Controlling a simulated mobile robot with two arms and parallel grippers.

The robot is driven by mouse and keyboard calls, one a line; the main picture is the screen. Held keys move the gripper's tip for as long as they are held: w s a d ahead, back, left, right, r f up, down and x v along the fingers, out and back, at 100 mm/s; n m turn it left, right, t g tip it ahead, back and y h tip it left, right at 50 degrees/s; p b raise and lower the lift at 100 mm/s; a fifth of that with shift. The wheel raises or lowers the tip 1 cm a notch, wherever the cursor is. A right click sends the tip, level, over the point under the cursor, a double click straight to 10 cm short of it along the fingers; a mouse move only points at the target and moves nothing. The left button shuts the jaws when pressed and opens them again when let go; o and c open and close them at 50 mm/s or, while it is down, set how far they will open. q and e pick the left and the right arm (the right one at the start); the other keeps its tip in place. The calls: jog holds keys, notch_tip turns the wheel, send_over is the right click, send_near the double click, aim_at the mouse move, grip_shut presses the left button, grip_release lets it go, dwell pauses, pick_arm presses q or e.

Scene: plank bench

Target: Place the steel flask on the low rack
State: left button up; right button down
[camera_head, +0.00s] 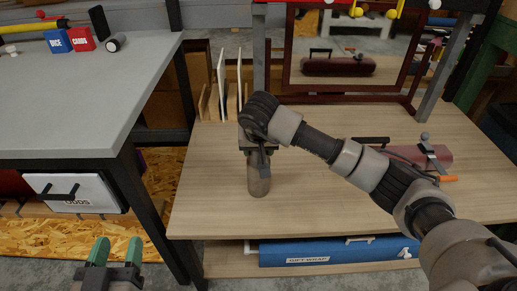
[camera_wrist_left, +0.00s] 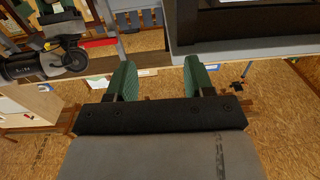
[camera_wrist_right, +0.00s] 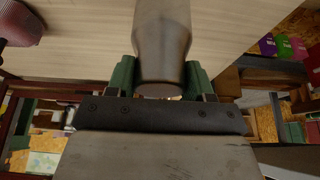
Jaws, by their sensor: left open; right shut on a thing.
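The steel flask (camera_head: 259,182) is a grey-brown metal cylinder, upright over the light wooden bench top. My right gripper (camera_head: 258,150) is shut on it from above. I cannot tell whether its base touches the wood. In the right wrist view the flask (camera_wrist_right: 163,45) sits between the green fingers. My left gripper (camera_head: 116,252) is open and empty at the lower left, in front of the grey table; its green fingers also show apart in the left wrist view (camera_wrist_left: 162,85). A low shelf (camera_head: 222,262) lies under the bench top; I cannot tell whether this is the low rack.
A blue giftwrap box (camera_head: 335,250) fills much of the low shelf. A red cylinder (camera_head: 430,155) lies at the right of the bench top, and a wooden holder with white panels (camera_head: 221,85) stands behind. The grey table (camera_head: 80,95) is at the left. The bench top's front left is clear.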

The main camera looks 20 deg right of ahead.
jog(key=shift+c, duration=2.1)
grip_release()
jog(key=shift+r, duration=0.1)
